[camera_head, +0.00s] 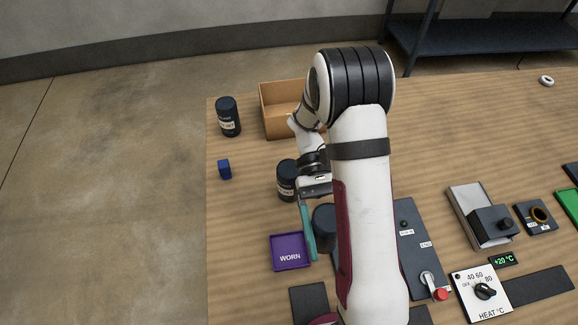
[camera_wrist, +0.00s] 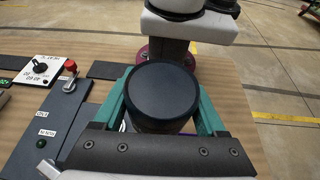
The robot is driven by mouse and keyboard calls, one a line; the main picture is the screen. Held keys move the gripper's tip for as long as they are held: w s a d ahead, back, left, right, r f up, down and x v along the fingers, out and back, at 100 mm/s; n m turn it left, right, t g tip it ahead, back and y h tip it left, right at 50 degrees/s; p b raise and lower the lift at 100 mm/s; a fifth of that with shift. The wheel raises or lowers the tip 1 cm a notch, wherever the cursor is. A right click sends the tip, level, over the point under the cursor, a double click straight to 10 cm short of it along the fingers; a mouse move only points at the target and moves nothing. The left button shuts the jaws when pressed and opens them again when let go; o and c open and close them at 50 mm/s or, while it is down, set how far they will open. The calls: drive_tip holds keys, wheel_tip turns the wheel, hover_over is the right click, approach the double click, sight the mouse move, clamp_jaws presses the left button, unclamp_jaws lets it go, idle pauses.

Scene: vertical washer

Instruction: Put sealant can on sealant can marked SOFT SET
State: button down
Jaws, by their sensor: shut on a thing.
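My gripper (camera_head: 312,232) has teal fingers and is shut on a dark sealant can (camera_head: 325,220). In the wrist view the held can's round dark top (camera_wrist: 163,92) sits between the two fingers. In the head view my arm hides part of this can, and I cannot tell whether it touches the table. A second dark can (camera_head: 287,181) with a pale label stands upright just behind and left of my gripper. A third dark can (camera_head: 228,117) with a pale label stands upright at the back left. The label words are too small to read surely.
An orange-brown open box (camera_head: 277,122) stands at the back, beside the third can. A small blue block (camera_head: 224,169) and a purple WORN tray (camera_head: 289,263) lie on the left. A grey panel (camera_head: 408,221) and a HEAT dial (camera_head: 485,291) lie to the right.

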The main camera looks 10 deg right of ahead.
sight(316, 234)
drive_tip(key=m+y, duration=0.2)
drive_tip(key=w+a+r+m+t+y, duration=0.1)
drive_tip(key=m+y, duration=0.1)
drive_tip(key=a+m+y, duration=0.1)
drive_tip(key=m+y, duration=0.1)
drive_tip(key=y, duration=0.1)
drive_tip(key=shift+w+a+r+t, duration=0.2)
drive_tip(key=shift+w+t, duration=0.1)
drive_tip(key=shift+t, duration=0.1)
drive_tip(key=w+d+r+m+t+y, duration=0.3)
drive_tip(key=w+r+m+t, duration=0.3)
drive_tip(key=w+m+t, duration=0.15)
drive_tip(key=w+d+r+m+t+y, duration=0.3)
drive_tip(key=w+r+m+t+y, duration=0.1)
drive_tip(key=w+r+m+t, duration=0.35)
drive_tip(key=shift+m+t, duration=0.5)
drive_tip(key=shift+m, duration=0.1)
drive_tip(key=shift+w+a+f, duration=0.7)
drive_tip(key=shift+a+f, duration=1.05)
drive_tip(key=shift+f, duration=0.35)
drive_tip(key=shift+w+a+f, duration=0.75)
drive_tip(key=shift+a+f, duration=1.05)
drive_tip(key=shift+f, duration=0.25)
drive_tip(key=shift+w+a+f, duration=0.7)
drive_tip(key=shift+a+f, duration=1.05)
drive_tip(key=shift+f, duration=0.35)
drive_tip(key=shift+f, duration=0.1)
unclamp_jaws()
